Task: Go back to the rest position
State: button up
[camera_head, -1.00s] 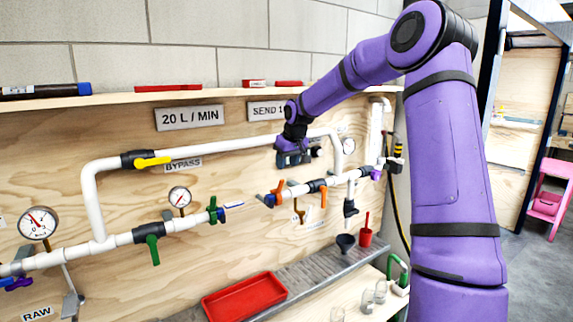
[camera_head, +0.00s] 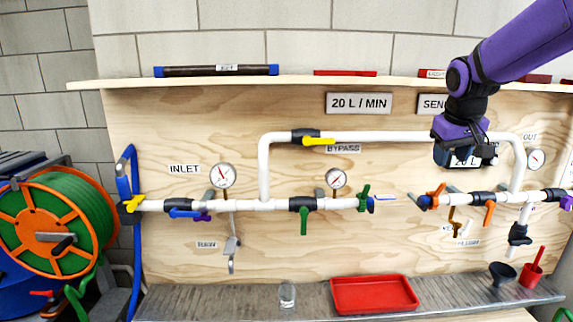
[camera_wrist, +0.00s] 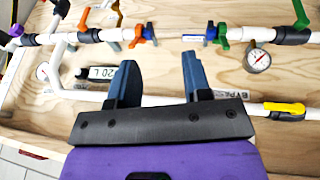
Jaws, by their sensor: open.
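My gripper (camera_head: 462,160) is at the end of my purple arm, in front of the right half of the plywood panel (camera_head: 400,240). In the wrist view my gripper (camera_wrist: 155,70) shows two blue fingers spread well apart with nothing between them. Beyond the fingers are the panel's bare wood and a gap in the lower white pipe, between an orange-handled fitting (camera_wrist: 137,36) and a green-handled fitting (camera_wrist: 217,38). My gripper partly hides a dark piece labelled "20 L" (camera_head: 465,162) and part of the bypass pipe (camera_head: 385,137) in the head view.
A shelf (camera_head: 290,82) with dark and red bars runs above the panel. Below are a metal ledge (camera_head: 230,300), a red tray (camera_head: 373,294), a glass (camera_head: 287,294), a dark funnel (camera_head: 502,273) and a red cup (camera_head: 531,274). A green hose reel (camera_head: 60,225) stands at left.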

jog(key=s+a+y, duration=0.1)
jog(key=s+a, duration=0.2)
jog(key=s, duration=1.1)
jog(key=s+a+t, duration=0.1)
jog(key=s+a, duration=0.2)
jog(key=s, duration=1.2)
jog(key=shift+m+y, duration=0.4)
